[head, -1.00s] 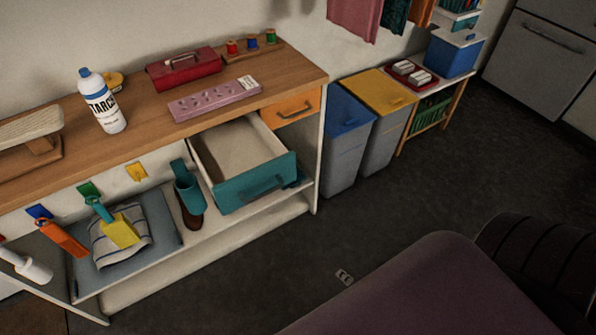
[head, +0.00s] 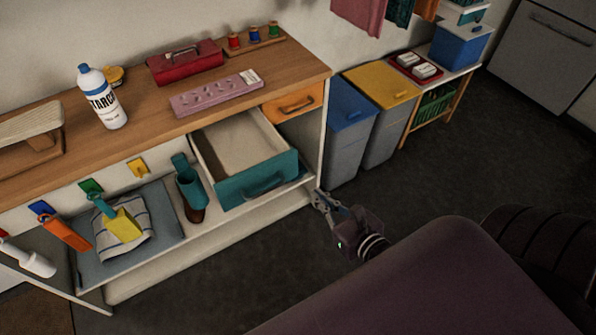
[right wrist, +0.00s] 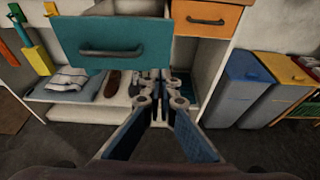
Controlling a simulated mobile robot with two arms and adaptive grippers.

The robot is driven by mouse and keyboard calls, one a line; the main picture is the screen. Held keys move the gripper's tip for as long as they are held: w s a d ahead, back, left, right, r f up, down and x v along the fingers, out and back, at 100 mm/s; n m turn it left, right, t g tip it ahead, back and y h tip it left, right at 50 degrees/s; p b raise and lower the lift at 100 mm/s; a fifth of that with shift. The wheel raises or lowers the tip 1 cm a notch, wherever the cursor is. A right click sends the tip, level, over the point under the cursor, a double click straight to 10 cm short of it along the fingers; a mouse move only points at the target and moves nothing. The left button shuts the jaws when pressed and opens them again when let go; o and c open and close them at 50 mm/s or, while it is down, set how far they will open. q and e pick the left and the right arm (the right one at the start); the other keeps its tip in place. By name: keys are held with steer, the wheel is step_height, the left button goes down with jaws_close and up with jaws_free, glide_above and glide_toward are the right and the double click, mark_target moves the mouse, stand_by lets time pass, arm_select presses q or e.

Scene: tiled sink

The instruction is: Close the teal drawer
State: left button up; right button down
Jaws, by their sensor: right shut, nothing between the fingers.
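The teal drawer (head: 257,180) is pulled out from under the wooden counter, and its inside looks empty. Its teal front with a dark handle also shows at the upper left of the right wrist view (right wrist: 112,42). My right gripper (head: 320,198) is to the right of the drawer front in the head view, apart from it, near the cabinet's right leg. In the right wrist view my right gripper (right wrist: 160,84) is shut and empty, its fingertips appearing just below the drawer front's lower right. My left gripper is in neither view.
An orange drawer (head: 293,103) is shut beside the teal one. Blue (head: 349,130) and yellow-lidded (head: 382,110) bins stand to the right. A lower shelf (head: 222,205) holds a striped cloth (head: 135,222). Open dark floor lies in front.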

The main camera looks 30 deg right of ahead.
mark_target(292, 168)
arm_select(q)
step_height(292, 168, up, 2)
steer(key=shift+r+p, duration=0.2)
steer(key=shift+p, duration=0.85)
arm_select(e)
steer(key=x, duration=0.7)
steer(key=r+x, duration=0.1)
steer(key=x, duration=0.2)
steer(key=shift+w, duration=0.35)
